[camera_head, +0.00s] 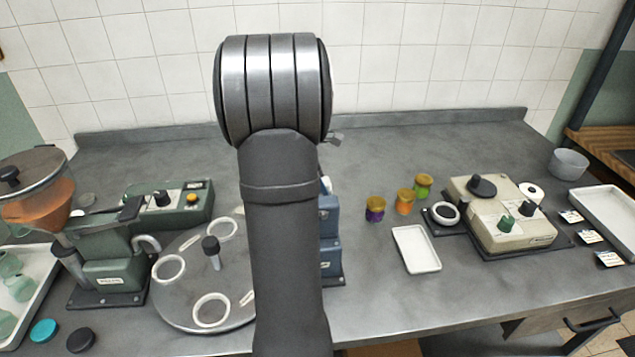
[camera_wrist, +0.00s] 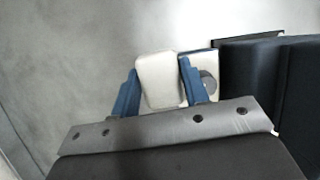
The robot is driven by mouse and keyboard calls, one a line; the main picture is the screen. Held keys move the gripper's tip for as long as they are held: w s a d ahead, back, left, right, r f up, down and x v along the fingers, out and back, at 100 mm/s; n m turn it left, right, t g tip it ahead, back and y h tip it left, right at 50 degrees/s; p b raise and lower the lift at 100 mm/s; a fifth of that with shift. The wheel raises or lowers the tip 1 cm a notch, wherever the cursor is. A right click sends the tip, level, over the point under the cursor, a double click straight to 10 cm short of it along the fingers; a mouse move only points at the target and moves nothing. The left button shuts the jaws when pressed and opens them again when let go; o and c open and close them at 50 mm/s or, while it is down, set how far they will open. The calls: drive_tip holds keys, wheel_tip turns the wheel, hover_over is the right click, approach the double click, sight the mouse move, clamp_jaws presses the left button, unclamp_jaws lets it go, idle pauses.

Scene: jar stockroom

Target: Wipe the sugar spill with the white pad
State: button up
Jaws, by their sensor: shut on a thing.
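In the wrist view, my gripper (camera_wrist: 158,68) has its two blue fingers closed on the sides of the white pad (camera_wrist: 160,88). The pad is a pale, rounded block between the fingers. Whether it touches the counter, I cannot tell. In the head view my own arm hides the gripper and pad. I cannot make out the sugar spill for certain in either view; the counter in the wrist view is only blurred grey with paler patches.
A dark blue machine (camera_wrist: 265,85) stands close right of my gripper; it shows partly behind my arm in the head view (camera_head: 330,232). A round plate (camera_head: 188,306) with white rings lies left, several small jars (camera_head: 405,203) and a white tray (camera_head: 416,250) right.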

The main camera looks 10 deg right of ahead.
drive_tip(key=shift+a, duration=0.1)
drive_tip(key=shift+c, duration=0.7)
drive_tip(key=w+a+f+n+t+y, duration=0.15)
drive_tip(key=w+a+n, duration=0.3)
drive_tip(key=a, duration=0.45)
drive_tip(key=w+a+f+n+t, duration=0.25)
drive_tip(key=a+n, duration=0.25)
drive_tip(key=a, duration=0.4)
drive_tip(key=shift+m+g, duration=0.25)
drive_tip(key=shift+g, duration=0.25)
drive_tip(key=shift+f, duration=2.55)
wheel_tip(320, 180, down, 2)
drive_tip(key=shift+a, duration=0.85)
drive_tip(key=shift+c, duration=0.3)
drive_tip(key=shift+a, duration=2.95)
drive_tip(key=shift+d, duration=3.65)
drive_tip(key=shift+d+r, duration=0.1)
drive_tip(key=shift+d, duration=0.15)
wheel_tip(320, 180, up, 8)
drive_tip(key=shift+a, duration=0.1)
